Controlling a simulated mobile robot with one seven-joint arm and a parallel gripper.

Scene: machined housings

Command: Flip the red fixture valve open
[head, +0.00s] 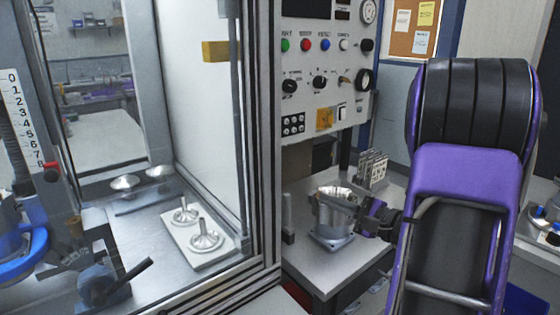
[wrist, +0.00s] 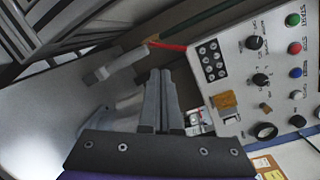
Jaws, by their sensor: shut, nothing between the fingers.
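A red bar (wrist: 168,45), which looks like the valve lever, shows in the wrist view beyond my fingertips, beside the control panel's edge. It joins a pale tan piece at its left end. I cannot make out this lever in the head view. My gripper (wrist: 160,75) is shut and empty, its two fingers side by side, apart from the red bar. In the head view my gripper (head: 350,204) reaches left across the round metal housing (head: 330,222) on the grey table; whether it touches the housing is unclear.
The control panel (head: 320,75) with coloured buttons rises behind the table (head: 350,272). Upright grey plates (head: 373,168) stand behind the housing. A grey post (head: 288,217) and the glass-sided enclosure (head: 262,150) are at the left. A pale grey block (wrist: 115,65) lies left of the red bar.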

